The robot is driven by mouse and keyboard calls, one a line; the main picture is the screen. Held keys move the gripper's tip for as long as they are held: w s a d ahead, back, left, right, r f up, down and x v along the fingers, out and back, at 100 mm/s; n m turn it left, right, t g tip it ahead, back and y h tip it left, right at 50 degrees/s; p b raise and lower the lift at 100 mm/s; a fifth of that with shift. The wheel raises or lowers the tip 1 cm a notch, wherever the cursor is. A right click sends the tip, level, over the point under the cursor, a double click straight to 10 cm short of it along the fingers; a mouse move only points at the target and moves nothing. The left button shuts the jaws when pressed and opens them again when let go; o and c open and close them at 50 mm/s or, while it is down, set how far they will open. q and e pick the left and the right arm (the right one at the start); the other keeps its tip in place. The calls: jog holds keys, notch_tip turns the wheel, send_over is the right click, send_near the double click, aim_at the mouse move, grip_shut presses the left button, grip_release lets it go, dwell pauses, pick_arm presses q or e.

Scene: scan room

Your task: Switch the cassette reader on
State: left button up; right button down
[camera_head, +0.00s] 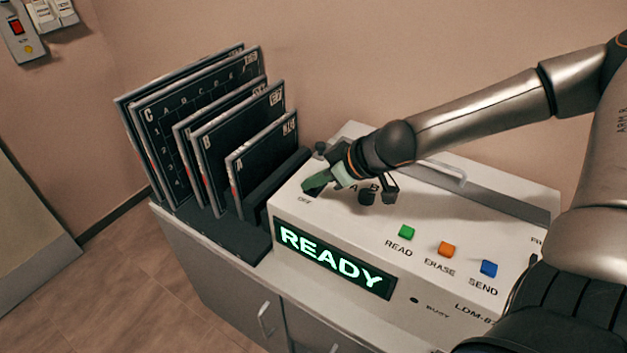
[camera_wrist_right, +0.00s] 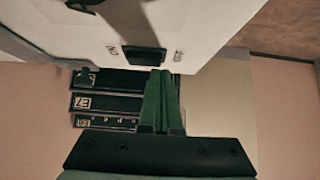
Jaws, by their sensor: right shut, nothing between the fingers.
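The white cassette reader (camera_head: 478,215) stands on the cabinet, and its front display (camera_head: 335,261) is lit with READY in green. My right gripper (camera_head: 316,184) is shut and empty, with its green fingertips at the reader's left top corner, by the OFF label. The gripper hides the power switch there in the head view. In the right wrist view, the shut fingers (camera_wrist_right: 160,88) are beside the dark switch (camera_wrist_right: 144,54), which has lettering on both sides. I cannot tell whether they touch it. My left gripper is not in view.
Several dark cassettes (camera_head: 262,160) stand in a rack (camera_head: 215,233) left of the reader. Green (camera_head: 406,232), orange (camera_head: 446,249) and blue (camera_head: 489,268) buttons and a handle (camera_head: 445,172) are on the reader's top. A wall switch box (camera_head: 22,32) is at upper left.

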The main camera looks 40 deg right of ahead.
jog(key=shift+a+f+b, duration=0.15)
jog(key=shift+f+b, duration=0.25)
jog(key=shift+f, duration=0.05)
jog(key=shift+r+p, duration=0.25)
jog(key=shift+p, duration=0.05)
jog(key=shift+w+d+r+p, duration=0.25)
jog(key=shift+d+r+p, duration=0.1)
jog(key=shift+d+p, duration=0.45)
jog(key=shift+a, duration=0.1)
